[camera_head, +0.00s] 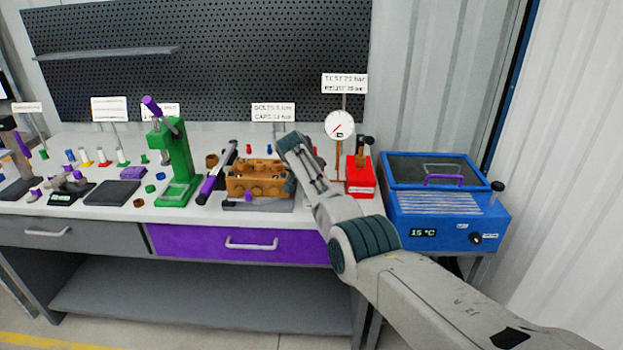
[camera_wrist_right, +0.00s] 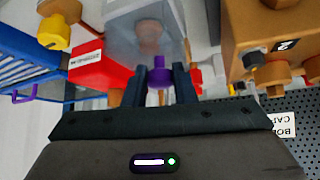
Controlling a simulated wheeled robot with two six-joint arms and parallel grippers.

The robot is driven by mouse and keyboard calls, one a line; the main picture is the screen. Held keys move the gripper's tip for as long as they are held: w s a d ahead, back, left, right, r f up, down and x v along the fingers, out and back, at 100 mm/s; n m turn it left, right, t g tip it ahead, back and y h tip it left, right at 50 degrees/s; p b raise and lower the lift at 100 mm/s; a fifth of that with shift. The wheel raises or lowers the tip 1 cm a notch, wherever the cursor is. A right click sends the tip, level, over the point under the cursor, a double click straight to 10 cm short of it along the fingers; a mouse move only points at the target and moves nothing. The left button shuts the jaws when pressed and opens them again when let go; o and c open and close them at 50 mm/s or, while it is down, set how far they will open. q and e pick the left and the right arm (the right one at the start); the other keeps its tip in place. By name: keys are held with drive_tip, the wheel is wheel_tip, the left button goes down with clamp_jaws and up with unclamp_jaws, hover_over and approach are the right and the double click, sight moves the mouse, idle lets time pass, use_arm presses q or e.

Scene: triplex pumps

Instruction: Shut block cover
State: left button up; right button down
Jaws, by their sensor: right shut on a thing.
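The orange-brown pump block (camera_head: 258,180) lies on a grey plate at the front of the bench; its numbered side shows at the upper right of the right wrist view (camera_wrist_right: 262,35). A grey, box-like piece (camera_wrist_right: 143,35), seemingly the block cover, stands beside the block in the wrist view. My right gripper (camera_wrist_right: 158,88) is shut on the purple knob (camera_wrist_right: 159,68) at its edge. Cover and hinge cannot be made out there. My left gripper is not in view.
A red box (camera_head: 360,177) with a lever stands just right of my wrist, with a gauge (camera_head: 340,125) behind. A blue chiller (camera_head: 440,210) is further right.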

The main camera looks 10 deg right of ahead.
idle(0.3)
drive_tip(key=c, duration=1.2)
unclamp_jaws()
drive_tip(key=shift+w+a+f, duration=0.1)
drive_tip(key=b+v, duration=0.1)
drive_tip(key=v, duration=0.9)
drive_tip(key=shift+s+a+r, duration=0.15)
drive_tip(key=shift+s+r, duration=0.05)
drive_tip(key=shift+r, duration=0.1)
